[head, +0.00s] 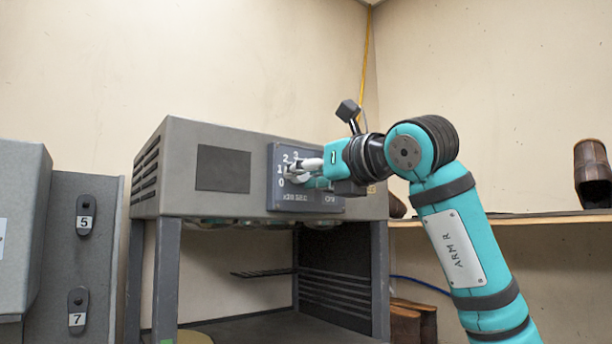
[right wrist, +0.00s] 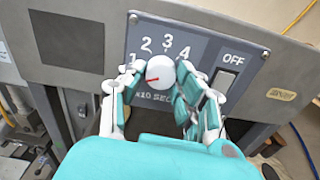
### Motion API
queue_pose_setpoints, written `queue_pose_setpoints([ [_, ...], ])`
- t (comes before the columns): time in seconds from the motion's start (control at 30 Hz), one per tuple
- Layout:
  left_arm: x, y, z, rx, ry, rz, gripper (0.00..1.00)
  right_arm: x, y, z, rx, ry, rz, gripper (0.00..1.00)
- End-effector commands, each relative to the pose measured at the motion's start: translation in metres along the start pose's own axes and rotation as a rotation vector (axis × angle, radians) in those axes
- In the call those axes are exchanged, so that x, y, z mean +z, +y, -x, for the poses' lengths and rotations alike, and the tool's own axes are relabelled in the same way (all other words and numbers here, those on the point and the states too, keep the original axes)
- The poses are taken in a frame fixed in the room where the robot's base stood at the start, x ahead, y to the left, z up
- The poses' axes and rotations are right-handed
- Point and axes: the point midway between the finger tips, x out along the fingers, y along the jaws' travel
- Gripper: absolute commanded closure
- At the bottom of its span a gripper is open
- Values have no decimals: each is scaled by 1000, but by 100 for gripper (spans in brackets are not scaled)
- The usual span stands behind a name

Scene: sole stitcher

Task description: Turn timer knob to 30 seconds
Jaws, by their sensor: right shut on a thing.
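The timer knob (right wrist: 160,70) is a round white knob on a dark dial panel (head: 310,204), which also shows in the right wrist view (right wrist: 205,35). Its red pointer points left and slightly down, below the 1; the finger covers the mark there. The numbers 1, 2, 3 and 4 arc over the knob, with "x10 SEC" below. My right gripper (right wrist: 163,90) is shut on the knob, one finger on each side. In the head view my right gripper (head: 306,174) covers most of the knob, and 0 to 3 show at its left. My left gripper is out of view.
The panel is on a grey machine box (head: 180,185) on legs. An OFF switch (right wrist: 223,82) sits right of the dial, close to my right finger. A grey cabinet (head: 22,230) with hooks numbered 5 and 7 stands at left. A wooden shelf (head: 500,236) holds brown boots at right.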

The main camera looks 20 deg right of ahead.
Motion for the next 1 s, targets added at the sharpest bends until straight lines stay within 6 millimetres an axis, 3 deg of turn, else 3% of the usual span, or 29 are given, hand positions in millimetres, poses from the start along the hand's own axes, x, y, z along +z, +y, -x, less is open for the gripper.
queue_pose_setpoints([
  [1.0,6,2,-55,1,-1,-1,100,0,1,1,2,-5,-906,100],
])
